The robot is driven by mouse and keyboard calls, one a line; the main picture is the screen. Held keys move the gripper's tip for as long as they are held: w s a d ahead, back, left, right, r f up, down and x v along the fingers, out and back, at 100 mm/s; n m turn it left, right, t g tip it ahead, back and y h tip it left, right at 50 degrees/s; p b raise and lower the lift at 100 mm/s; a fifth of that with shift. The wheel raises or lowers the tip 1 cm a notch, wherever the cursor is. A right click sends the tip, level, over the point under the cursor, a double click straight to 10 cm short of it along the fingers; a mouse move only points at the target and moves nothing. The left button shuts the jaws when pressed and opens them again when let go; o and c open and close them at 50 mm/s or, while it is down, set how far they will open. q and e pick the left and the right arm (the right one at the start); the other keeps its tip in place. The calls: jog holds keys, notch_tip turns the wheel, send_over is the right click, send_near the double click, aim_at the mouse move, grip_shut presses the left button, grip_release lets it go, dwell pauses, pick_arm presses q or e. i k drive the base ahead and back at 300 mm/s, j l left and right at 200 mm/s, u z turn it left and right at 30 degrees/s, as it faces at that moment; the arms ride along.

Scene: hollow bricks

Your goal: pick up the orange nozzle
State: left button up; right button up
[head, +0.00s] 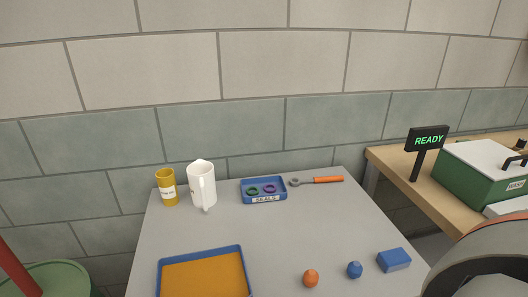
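A small rounded orange piece (311,278), which looks like the orange nozzle, stands on the grey table (300,235) near the bottom of the head view. A similar small blue piece (354,269) stands just to its right, apart from it. Neither of my grippers shows in the head view, so whether they are open or shut is not visible. Nothing is seen touching the orange piece.
A blue block (394,260) lies right of the small pieces. A blue-rimmed tray (241,252) with an orange-brown inside lies left. Behind are a yellow cup (166,188), white jug (203,186), blue seals tray (249,195) and orange-handled tool (325,180). The table's middle is clear.

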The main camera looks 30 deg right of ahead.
aim_at(311, 277)
jog(key=z, duration=1.4)
jog(key=k+j+z, duration=0.1)
jog(key=z, duration=0.15)
jog(key=k+j+z, duration=0.1)
jog(key=j+z, duration=0.2)
